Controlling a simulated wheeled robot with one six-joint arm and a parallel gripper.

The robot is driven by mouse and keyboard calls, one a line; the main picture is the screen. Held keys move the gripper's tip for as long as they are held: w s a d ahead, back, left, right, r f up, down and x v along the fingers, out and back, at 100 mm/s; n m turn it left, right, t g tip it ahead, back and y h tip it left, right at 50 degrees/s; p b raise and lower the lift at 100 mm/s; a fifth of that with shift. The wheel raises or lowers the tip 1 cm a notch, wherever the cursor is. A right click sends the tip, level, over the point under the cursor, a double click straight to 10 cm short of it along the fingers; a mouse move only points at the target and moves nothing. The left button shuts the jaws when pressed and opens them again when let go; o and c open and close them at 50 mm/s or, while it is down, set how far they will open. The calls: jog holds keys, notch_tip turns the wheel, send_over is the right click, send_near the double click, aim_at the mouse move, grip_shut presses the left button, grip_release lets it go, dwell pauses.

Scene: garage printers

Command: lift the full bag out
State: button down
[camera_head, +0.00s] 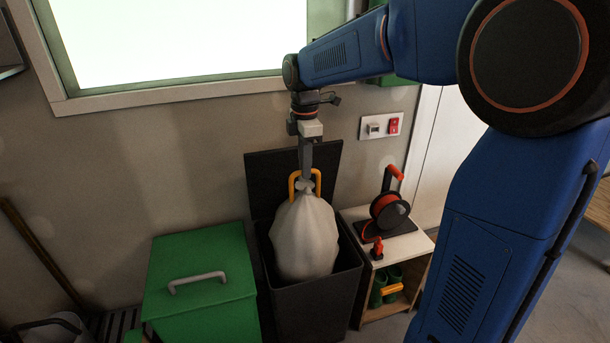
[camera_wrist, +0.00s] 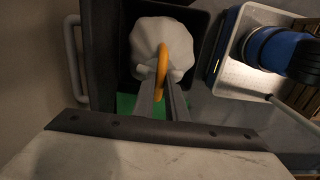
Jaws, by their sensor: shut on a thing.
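The full bag (camera_head: 305,235) is white and bulging, with an orange handle loop (camera_head: 317,180) at its top. My gripper (camera_head: 304,178) is above it, pointing down and shut on the bag's top at the handle. The bag hangs upright, its lower part within the dark bin (camera_head: 313,304) and its upper part above the rim. The bin's dark lid (camera_head: 262,180) stands open behind. In the wrist view the bag (camera_wrist: 152,45) and the orange loop (camera_wrist: 161,70) show between and beyond my fingers. The bag's bottom is hidden by the bin's front wall.
A green lidded box (camera_head: 202,265) with a grey handle stands left of the bin. A small shelf (camera_head: 415,243) at the right holds an orange-and-black cable reel (camera_head: 388,212). A wall switch plate (camera_head: 382,126) and a window are behind.

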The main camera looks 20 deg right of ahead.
notch_tip(320, 180, up, 22)
jog(key=shift+f, duration=0.2)
dwell(1.3)
jog(key=shift+s, duration=0.15)
dwell(0.4)
